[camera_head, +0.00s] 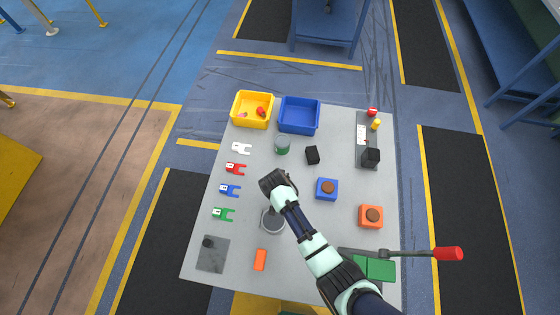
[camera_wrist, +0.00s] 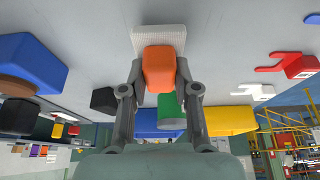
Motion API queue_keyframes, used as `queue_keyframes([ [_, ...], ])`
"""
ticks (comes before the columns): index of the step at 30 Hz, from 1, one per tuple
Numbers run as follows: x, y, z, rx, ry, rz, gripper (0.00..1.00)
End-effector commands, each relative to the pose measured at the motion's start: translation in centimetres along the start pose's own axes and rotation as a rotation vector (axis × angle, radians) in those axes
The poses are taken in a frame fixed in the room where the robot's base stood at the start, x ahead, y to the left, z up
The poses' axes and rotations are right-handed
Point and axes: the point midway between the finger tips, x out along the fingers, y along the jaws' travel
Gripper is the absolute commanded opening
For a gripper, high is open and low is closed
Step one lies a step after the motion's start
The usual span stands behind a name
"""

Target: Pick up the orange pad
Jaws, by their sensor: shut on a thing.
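The orange pad (camera_wrist: 160,68) is a small rounded block, held between the two fingertips in the wrist view. My gripper (camera_wrist: 161,75) has a grey finger on each side of it and is shut on it. In the head view my gripper (camera_head: 272,220) hangs over the front middle of the table, its fingertips hidden. An orange piece (camera_head: 260,259) shows just in front of it; I cannot tell from this view whether that is the held pad. A pale perforated patch (camera_wrist: 160,36) shows behind the pad in the wrist view.
Yellow (camera_head: 236,111) and blue (camera_head: 299,128) bins stand at the table's back. A green can (camera_head: 282,146), black block (camera_head: 312,155) and blue block (camera_head: 326,195) lie beyond my gripper. Several coloured tags line the left. An orange block with a brown top (camera_head: 371,223) sits right.

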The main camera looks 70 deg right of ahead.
Motion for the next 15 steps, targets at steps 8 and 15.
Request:
queue_keyframes([
  [8, -8.0, -0.1, -3.5, 0.003, 0.007, -0.005, 0.01],
  [15, -14.5, -0.1, -6.1, 0.002, 0.004, -0.003, 0.01],
])
